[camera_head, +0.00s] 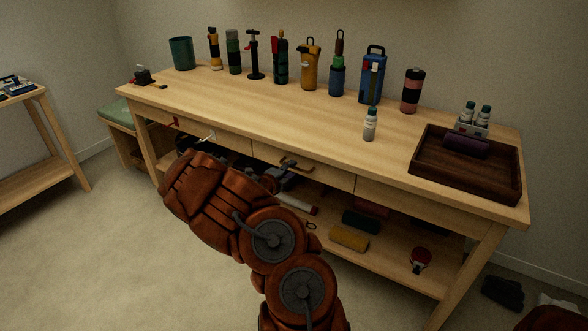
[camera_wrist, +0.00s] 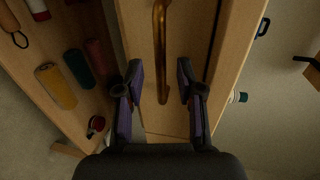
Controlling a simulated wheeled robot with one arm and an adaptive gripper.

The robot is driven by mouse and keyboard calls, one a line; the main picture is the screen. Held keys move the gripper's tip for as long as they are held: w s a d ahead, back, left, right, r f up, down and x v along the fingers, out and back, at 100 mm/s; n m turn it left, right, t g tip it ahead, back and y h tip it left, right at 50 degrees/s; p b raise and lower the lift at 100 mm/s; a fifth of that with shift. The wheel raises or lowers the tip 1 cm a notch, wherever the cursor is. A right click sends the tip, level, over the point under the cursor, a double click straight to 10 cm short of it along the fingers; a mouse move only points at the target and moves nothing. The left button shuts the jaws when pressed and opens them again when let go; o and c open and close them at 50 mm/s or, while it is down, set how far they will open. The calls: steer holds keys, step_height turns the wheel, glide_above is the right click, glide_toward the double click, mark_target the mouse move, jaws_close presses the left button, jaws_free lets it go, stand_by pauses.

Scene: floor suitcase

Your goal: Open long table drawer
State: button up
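The long wooden table (camera_head: 250,117) has drawer fronts along its near side. The middle drawer (camera_head: 325,172) looks flush with the table front. Its brass bar handle (camera_head: 291,163) shows just beyond my gripper, and it also shows upright in the wrist view (camera_wrist: 159,35). My gripper (camera_head: 284,177) is in front of the middle drawer, partly hidden by my arm. In the wrist view my gripper (camera_wrist: 159,80) is open, with one finger on each side of the handle's line and gaps on both sides. Whether the handle is fully between the pads in depth is unclear.
A dark wooden tray (camera_head: 465,178) and a small white bottle (camera_head: 370,125) stand on the tabletop, with several bottles and tools along the back. The lower shelf holds a yellow roll (camera_head: 348,237) and other items. Floor at front left is clear.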

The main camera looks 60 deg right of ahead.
steer(key=shift+x, duration=1.4)
steer(key=shift+c, duration=0.3)
jaws_close()
